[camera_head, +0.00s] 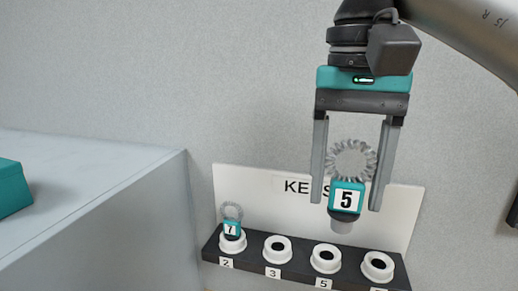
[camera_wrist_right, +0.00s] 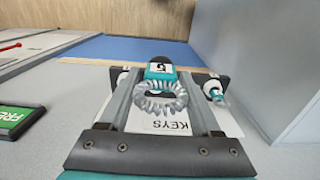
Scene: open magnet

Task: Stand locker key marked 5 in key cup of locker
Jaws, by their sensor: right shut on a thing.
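The key marked 5 (camera_head: 346,198) has a teal head with a white number plate, a clear coil ring above and a grey lower end. My right gripper (camera_head: 347,190) holds it upright between its fingers, above the key rack. The key also shows in the right wrist view (camera_wrist_right: 160,72). The white cup labelled 5 (camera_head: 326,258) is below the key and slightly left in the head view. The key's lower end looks clear of the cup. In the wrist view the key and fingers hide most of the cups. My left gripper is not in view.
The dark rack (camera_head: 250,262) holds several white cups, including cup 2 (camera_head: 233,243) with key 7 (camera_head: 232,228) standing in it, and cup 3 (camera_head: 278,249). A white KEYS backboard (camera_head: 400,215) rises behind. A grey box (camera_head: 110,180) stands left. A green sign (camera_wrist_right: 15,122) shows in the wrist view.

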